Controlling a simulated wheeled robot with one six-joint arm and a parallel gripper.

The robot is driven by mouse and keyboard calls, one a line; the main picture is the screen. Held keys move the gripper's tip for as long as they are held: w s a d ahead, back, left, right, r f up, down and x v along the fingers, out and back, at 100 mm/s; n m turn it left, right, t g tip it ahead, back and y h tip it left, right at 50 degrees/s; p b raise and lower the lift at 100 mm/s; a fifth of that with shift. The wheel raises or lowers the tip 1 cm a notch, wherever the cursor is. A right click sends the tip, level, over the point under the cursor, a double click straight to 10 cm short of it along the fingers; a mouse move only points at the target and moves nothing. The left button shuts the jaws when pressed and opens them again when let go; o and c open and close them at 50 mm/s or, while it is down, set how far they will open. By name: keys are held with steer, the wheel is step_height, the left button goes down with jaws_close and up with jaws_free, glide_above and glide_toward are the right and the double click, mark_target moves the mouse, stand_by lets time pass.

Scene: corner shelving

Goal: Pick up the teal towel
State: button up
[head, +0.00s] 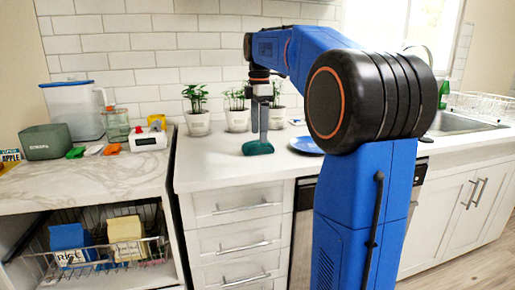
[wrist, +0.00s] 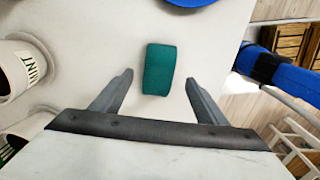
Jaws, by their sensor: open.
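The teal towel (head: 258,148) lies folded on the white countertop in the head view, just below my gripper (head: 264,138). In the wrist view the towel (wrist: 159,69) is a small dark teal block on the bare counter. My gripper (wrist: 158,92) is open in the wrist view, with one finger to each side of the towel's near end. Nothing is between the fingers that I can see held. In the head view the fingers hide little of the towel; whether they touch it I cannot tell.
Potted plants (head: 196,122) stand along the wall behind the towel; their white pots (wrist: 18,68) show at left in the wrist view. A blue plate (head: 306,145) lies right of the towel. A wire basket (head: 98,262) with cartons sits lower left. The counter's front edge is near.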

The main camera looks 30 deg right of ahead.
mark_target(258, 141)
steer(key=f, duration=0.4)
steer(key=shift+w+f, duration=0.2)
steer(key=shift+f, duration=0.2)
steer(key=shift+c, duration=0.7)
steer(key=c, duration=1.1)
steer(key=shift+o, duration=0.2)
step_height(258, 141, up, 10)
steer(key=shift+r, duration=0.1)
steer(key=shift+o, duration=0.9)
